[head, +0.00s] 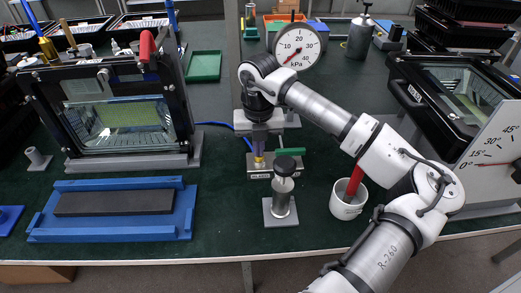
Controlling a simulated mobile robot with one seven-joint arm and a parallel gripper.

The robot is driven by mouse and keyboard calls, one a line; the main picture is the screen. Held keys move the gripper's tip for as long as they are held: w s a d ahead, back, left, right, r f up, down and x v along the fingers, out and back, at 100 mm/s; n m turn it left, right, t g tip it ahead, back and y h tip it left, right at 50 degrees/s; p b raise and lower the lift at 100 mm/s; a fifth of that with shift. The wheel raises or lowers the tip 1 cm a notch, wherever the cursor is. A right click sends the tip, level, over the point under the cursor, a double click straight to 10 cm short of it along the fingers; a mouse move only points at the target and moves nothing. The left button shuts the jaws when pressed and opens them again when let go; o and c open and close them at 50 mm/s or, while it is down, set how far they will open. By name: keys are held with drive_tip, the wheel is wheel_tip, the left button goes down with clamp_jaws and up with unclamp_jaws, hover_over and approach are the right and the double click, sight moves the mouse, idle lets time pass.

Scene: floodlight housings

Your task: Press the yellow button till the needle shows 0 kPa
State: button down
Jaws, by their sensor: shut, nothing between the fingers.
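The round pressure gauge (297,46) stands at the back centre with a white dial marked in kPa. Its red needle points to the lower left, near the 0 end; the exact reading is too small to tell. My gripper (258,152) points down, shut and empty, over a small metal block (259,174) with a green lever (290,151). A small yellow spot (259,160), seemingly the yellow button, shows right under the fingertips. I cannot tell whether the fingers touch it or how far it is pressed.
A metal cylinder with a black knob (285,167) stands just right of the block. A white cup (348,199) with a red handle is further right. A blue tray (110,232) and a glass-fronted housing (122,115) are left. Another scale (492,155) is at the right edge.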

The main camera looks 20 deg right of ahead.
wheel_tip(320, 180, up, 13)
drive_tip(key=b, duration=0.1)
drive_tip(key=shift+f, duration=0.2)
idle(0.6)
